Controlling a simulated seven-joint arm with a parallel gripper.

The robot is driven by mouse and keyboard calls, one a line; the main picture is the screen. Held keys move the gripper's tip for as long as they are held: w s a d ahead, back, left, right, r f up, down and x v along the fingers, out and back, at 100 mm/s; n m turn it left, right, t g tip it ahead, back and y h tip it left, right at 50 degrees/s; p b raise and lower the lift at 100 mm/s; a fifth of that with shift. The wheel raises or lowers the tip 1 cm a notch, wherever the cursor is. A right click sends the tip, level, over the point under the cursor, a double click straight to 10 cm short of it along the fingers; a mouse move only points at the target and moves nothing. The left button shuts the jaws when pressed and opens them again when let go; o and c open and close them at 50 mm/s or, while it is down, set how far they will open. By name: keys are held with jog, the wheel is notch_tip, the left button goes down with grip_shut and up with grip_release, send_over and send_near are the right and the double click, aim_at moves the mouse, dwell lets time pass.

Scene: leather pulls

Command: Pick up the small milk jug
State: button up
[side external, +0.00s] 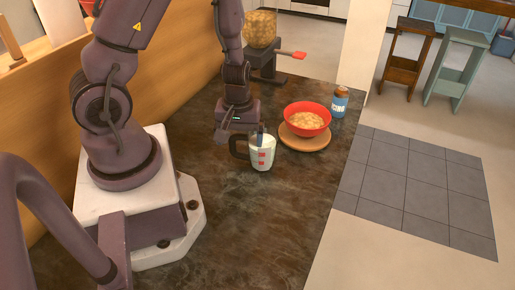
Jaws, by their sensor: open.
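The small milk jug (263,154) stands upright on the dark countertop (215,220). It is clear to whitish with red markings and has a dark handle (238,147) on its left side. My gripper (241,136) points down with its fingers apart, at the top of the jug and its handle. One finger shows left of the handle and the other overlaps the jug's rim. I cannot tell whether either finger touches the jug.
A red bowl (306,116) of food sits on a round wooden board (305,142) close to the right of the jug. A labelled jar (339,102) stands behind it by the counter edge. The counter in front is clear.

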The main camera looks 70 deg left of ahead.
jog(key=c, duration=1.2)
jog(key=shift+r, duration=0.1)
